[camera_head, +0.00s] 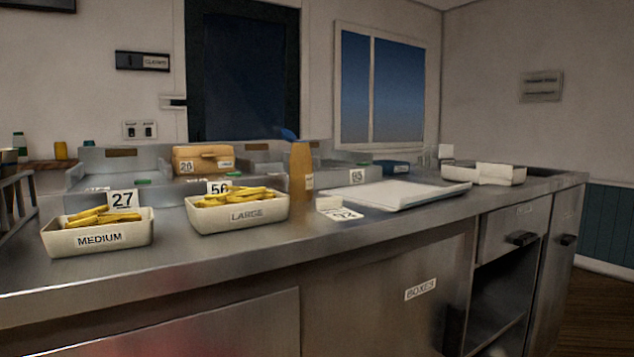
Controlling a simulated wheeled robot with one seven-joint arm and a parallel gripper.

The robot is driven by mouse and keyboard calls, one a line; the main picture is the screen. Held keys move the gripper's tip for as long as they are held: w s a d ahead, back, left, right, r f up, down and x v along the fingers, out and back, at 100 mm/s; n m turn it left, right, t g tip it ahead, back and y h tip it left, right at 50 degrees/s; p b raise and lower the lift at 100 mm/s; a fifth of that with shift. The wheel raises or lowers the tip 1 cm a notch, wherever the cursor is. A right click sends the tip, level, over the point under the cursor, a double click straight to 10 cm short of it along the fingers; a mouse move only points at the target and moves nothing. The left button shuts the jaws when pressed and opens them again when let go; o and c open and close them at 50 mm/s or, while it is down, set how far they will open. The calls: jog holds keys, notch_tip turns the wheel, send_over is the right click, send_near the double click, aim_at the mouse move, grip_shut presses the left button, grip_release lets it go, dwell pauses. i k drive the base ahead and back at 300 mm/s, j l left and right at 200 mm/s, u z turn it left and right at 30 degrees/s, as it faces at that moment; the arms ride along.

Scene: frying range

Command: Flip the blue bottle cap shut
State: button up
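The blue bottle cap (289,134) is at the top of an orange-brown bottle (301,170) in the head view. The bottle stands upright on the steel counter, right of the tray marked LARGE. The cap is tilted up and sticks out to the upper left of the bottle, so it looks open. It is small in the picture, and its hinge cannot be made out. My gripper is not in view.
Fries fill the LARGE tray (240,221) and the MEDIUM tray (66,242). A white board (392,195) and small cards (338,210) lie right of the bottle. A tan box (203,160) stands behind. The counter's front strip (190,258) is clear.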

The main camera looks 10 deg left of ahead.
aim_at(288, 136)
jog(key=j+u, duration=0.25)
jog(key=j, duration=0.25)
jog(key=j+u, duration=0.25)
jog(key=j, duration=0.3)
jog(key=l+u, duration=0.2)
jog(key=k+l+u, duration=0.2)
jog(key=i+l, duration=0.1)
jog(key=l, duration=0.05)
